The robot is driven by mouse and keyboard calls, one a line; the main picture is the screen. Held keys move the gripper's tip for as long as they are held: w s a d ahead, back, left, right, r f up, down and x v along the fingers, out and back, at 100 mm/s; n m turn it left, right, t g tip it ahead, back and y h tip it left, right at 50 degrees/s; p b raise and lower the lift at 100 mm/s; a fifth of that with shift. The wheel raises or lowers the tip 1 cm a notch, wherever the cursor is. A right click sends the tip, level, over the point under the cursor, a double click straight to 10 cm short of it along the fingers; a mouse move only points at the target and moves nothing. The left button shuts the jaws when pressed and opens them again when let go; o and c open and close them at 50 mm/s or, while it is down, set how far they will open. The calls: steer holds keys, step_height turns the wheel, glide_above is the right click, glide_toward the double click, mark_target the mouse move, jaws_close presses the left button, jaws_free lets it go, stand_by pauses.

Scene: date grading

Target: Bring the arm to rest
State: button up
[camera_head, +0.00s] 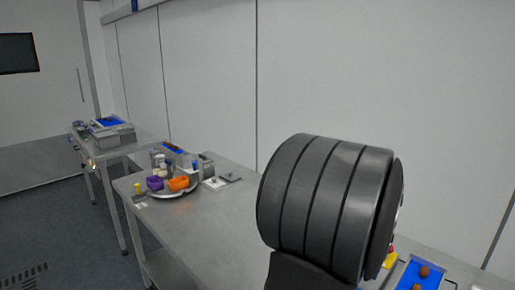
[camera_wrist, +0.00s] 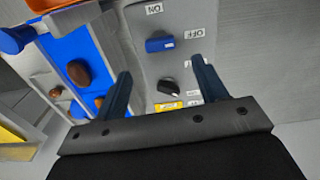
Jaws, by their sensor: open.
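My gripper (camera_wrist: 160,95) shows in the wrist view with its two dark blue fingers spread apart and nothing between them. Beyond the fingers is a grey control panel (camera_wrist: 182,20) with a blue switch (camera_wrist: 160,44) between ON and OFF labels. A black knob (camera_wrist: 168,87) and a yellow label sit lower on the panel. I cannot tell whether the fingers touch the panel. In the head view a large dark ribbed part of my arm fills the right of centre and hides the gripper.
A blue tray or belt (camera_wrist: 62,48) with brown dates (camera_wrist: 78,73) lies left of the panel. In the head view a steel table (camera_head: 215,215) carries a round tray with a purple cup (camera_head: 154,183) and an orange cup (camera_head: 178,184). Another bench (camera_head: 125,145) stands farther back.

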step_height(320, 180, up, 9)
step_height(320, 180, down, 16)
steer(key=m, duration=0.8)
steer(key=shift+w+r+m, duration=0.1)
steer(key=shift+r+m, duration=0.05)
steer(key=shift+m, duration=0.15)
steer(key=shift+f+m, duration=0.4)
steer(key=shift+f, duration=0.3)
